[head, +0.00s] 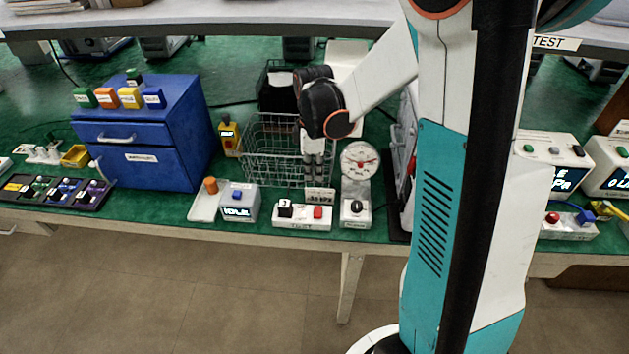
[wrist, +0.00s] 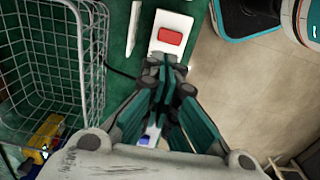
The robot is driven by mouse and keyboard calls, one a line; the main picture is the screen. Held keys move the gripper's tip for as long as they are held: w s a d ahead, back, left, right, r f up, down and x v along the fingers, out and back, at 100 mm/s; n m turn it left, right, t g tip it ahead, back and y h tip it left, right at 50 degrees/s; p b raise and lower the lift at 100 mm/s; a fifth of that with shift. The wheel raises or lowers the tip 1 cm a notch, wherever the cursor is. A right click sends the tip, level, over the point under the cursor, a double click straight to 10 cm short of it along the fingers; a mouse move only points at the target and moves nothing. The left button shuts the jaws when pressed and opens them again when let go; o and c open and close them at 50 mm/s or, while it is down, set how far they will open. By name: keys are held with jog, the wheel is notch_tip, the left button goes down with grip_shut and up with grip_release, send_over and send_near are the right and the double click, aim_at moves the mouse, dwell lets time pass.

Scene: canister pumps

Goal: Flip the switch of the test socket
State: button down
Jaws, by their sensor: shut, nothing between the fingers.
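The test socket (head: 289,222) is a low white box near the front edge of the green bench, with lettering on its front. A red switch (head: 318,212) sits on its right part and a black block marked with a digit on its left part. In the wrist view, the red switch (wrist: 171,36) shows on the white top of the socket (wrist: 173,18), just beyond my fingertips. My gripper (head: 318,181) points down above the back of the socket. Its fingers (wrist: 163,76) are closed together and empty. They hide the socket's other part in the wrist view. I cannot tell whether they touch it.
A wire basket (head: 268,152) stands behind the socket. A box with a blue button (head: 238,208) is to its left. A white unit with a black knob (head: 356,213) and a round gauge (head: 360,160) are to its right. A small display plate (head: 319,195) stands behind the switch.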

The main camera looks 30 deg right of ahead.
jog(key=shift+w+r, duration=0.15)
jog(key=shift+r, duration=0.95)
jog(key=s+a+r+m+t, duration=0.3)
jog(key=s+a+r+m, duration=0.2)
jog(key=s, duration=0.3)
jog(key=s+a+r+m+t, duration=0.4)
jog(key=s+a+r+m, duration=0.1)
jog(key=s+r, duration=0.3)
jog(key=shift+s+m, duration=0.15)
jog(key=shift+m, duration=0.45)
